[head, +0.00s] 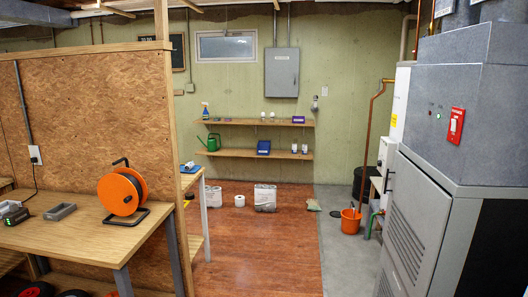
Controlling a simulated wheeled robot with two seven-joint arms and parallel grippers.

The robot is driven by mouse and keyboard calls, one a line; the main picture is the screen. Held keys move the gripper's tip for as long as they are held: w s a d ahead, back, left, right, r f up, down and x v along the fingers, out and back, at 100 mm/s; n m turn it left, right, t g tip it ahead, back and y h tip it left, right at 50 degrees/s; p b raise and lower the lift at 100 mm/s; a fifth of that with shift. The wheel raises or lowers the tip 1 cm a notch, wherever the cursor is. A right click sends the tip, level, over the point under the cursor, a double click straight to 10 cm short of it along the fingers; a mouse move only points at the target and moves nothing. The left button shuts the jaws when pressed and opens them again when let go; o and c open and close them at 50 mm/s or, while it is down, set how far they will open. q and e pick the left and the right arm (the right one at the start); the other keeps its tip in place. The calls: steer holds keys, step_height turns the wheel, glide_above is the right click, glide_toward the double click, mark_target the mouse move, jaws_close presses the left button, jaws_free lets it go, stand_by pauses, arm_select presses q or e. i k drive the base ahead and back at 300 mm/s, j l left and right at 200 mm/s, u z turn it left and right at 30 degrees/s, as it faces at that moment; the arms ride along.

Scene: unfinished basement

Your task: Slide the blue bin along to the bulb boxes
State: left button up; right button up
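A blue bin (263,147) stands on the lower wall shelf (230,153) at the far wall, near the middle of that shelf. Small pale items (304,149) sit to its right on the same shelf; they are too small to tell if they are bulb boxes. Neither of my grippers shows in the head view.
A workbench (95,238) with an orange cable reel (122,192) stands at left by a chipboard partition (90,110). A furnace (430,220) fills the right side. The middle floor is clear.

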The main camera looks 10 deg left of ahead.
mark_target(263, 147)
steer(key=i, duration=4.15)
steer(key=i+u, duration=0.4)
steer(key=i, duration=1)
steer(key=i+j, duration=0.1)
steer(key=i, duration=0.35)
steer(key=i+j, duration=0.15)
steer(key=i, duration=0.3)
steer(key=i+j, duration=0.1)
steer(key=i, duration=0.3)
steer(key=i+j+z, duration=0.7)
steer(key=j, duration=0.2)
steer(key=j+z, duration=0.25)
steer(key=i+j+z, duration=0.25)
steer(key=j, duration=0.25)
steer(key=j+z, duration=0.2)
steer(key=j, duration=0.15)
steer(key=j+z, duration=0.25)
steer(key=j, duration=0.2)
